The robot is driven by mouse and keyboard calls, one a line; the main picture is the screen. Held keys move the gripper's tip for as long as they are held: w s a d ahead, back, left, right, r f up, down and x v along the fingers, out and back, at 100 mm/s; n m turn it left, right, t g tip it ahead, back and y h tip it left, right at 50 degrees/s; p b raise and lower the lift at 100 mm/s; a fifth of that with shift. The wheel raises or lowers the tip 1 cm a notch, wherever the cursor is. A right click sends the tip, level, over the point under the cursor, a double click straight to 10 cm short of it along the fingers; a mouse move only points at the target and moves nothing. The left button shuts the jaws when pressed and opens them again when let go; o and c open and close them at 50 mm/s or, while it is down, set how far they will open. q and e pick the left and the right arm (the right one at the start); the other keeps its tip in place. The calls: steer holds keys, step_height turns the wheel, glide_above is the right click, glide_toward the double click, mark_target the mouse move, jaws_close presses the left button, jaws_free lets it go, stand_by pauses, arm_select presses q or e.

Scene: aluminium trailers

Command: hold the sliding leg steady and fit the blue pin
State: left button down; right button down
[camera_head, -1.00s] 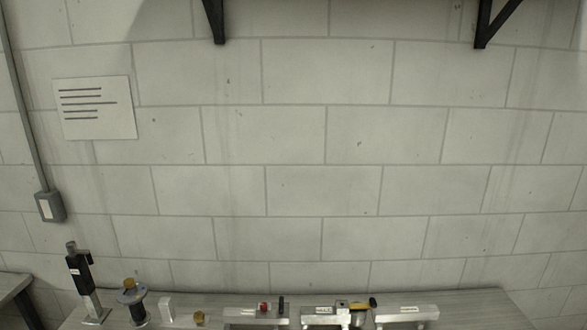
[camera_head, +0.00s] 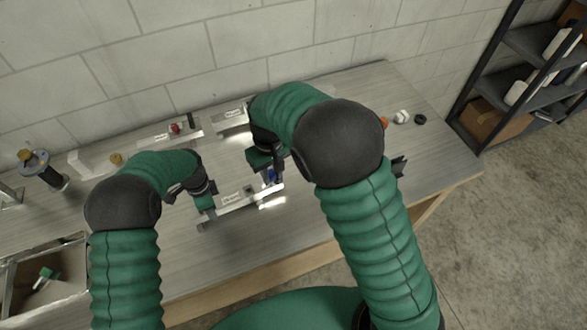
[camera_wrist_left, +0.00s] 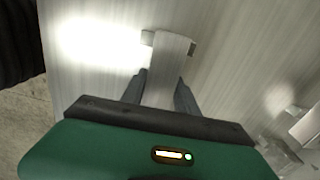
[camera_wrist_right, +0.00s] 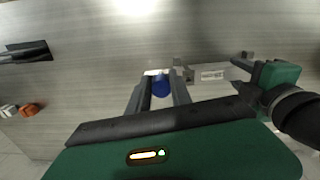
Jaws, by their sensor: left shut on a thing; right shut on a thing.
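The sliding leg (camera_head: 235,200), a labelled aluminium bar, lies on the bench in the head view. My left gripper (camera_head: 209,209) is shut on its left part; the left wrist view shows the metal leg (camera_wrist_left: 168,58) between the fingers (camera_wrist_left: 162,92). My right gripper (camera_head: 268,178) is shut on the blue pin (camera_head: 271,174) at the leg's right end. In the right wrist view the blue pin (camera_wrist_right: 161,87) sits between the fingers (camera_wrist_right: 158,97), near the labelled leg (camera_wrist_right: 212,75). I cannot tell whether the pin is in a hole; the fingers hide its lower end.
Behind stand aluminium parts with a red knob (camera_head: 175,128). An orange piece (camera_head: 385,122), a white part (camera_head: 401,117) and a black ring (camera_head: 420,119) lie at right. The bench (camera_head: 300,215) is clear in front.

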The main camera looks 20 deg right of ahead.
arm_select(q)
steer(key=shift+a, duration=0.1)
arm_select(e)
steer(key=r+n, duration=0.1)
steer(key=n, duration=0.1)
glide_above(248, 187)
steer(key=s, duration=0.2)
steer(key=shift+w+r, duration=0.1)
steer(key=shift+f, duration=2.9)
steer(key=shift+f, duration=2.5)
steer(key=c, duration=1.1)
jaws_free()
